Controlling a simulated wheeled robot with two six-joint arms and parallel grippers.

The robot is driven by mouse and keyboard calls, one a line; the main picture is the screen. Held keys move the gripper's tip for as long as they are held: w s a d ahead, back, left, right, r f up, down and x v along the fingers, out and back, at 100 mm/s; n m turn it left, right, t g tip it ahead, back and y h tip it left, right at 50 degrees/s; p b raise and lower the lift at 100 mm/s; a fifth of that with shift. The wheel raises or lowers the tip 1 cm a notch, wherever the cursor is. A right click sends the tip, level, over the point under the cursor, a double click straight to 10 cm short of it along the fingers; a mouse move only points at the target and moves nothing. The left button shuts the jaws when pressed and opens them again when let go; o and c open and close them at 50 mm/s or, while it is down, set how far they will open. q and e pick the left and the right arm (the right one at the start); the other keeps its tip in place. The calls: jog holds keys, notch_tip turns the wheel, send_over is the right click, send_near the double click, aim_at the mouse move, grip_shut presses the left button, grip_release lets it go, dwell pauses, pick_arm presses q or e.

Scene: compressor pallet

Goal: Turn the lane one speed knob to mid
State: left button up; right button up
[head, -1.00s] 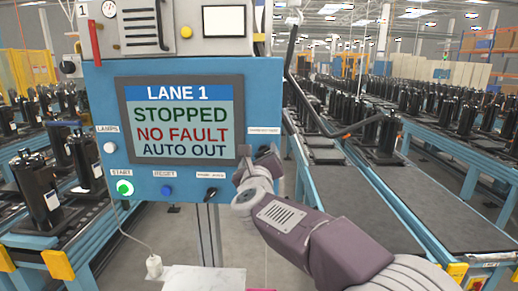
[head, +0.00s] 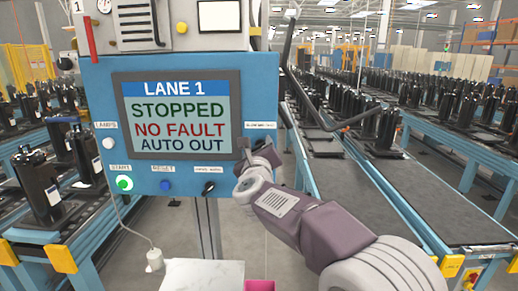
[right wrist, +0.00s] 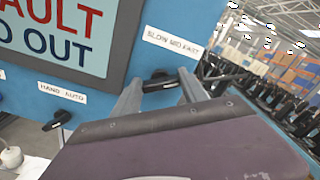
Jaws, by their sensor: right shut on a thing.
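The speed knob (right wrist: 161,82) is a black knob under the label "SLOW MID FAST" (right wrist: 172,43) on the blue panel. In the right wrist view it sits between the two fingers of my right gripper (right wrist: 160,90), which is shut on it. I cannot tell exactly which mark the knob points to. In the head view my right gripper (head: 257,150) is at the panel's right edge and hides the knob. The screen (head: 180,117) reads LANE 1, STOPPED, NO FAULT, AUTO OUT. My left gripper is not in view.
A black hand/auto switch (head: 208,188), a blue reset button (head: 165,185) and a green start button (head: 124,183) line the panel's lower edge. A conveyor (head: 350,200) with black compressors runs at right. A pink bin (head: 260,286) shows below.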

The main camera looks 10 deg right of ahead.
jog(key=n, duration=0.3)
jog(key=n+p, duration=0.1)
jog(key=n, duration=0.3)
jog(key=n+p, duration=0.1)
jog(key=n, duration=0.3)
jog(key=shift+a+f, duration=0.15)
jog(key=shift+f, duration=0.25)
dwell(0.4)
jog(key=o, duration=1.4)
jog(key=shift+r, duration=0.1)
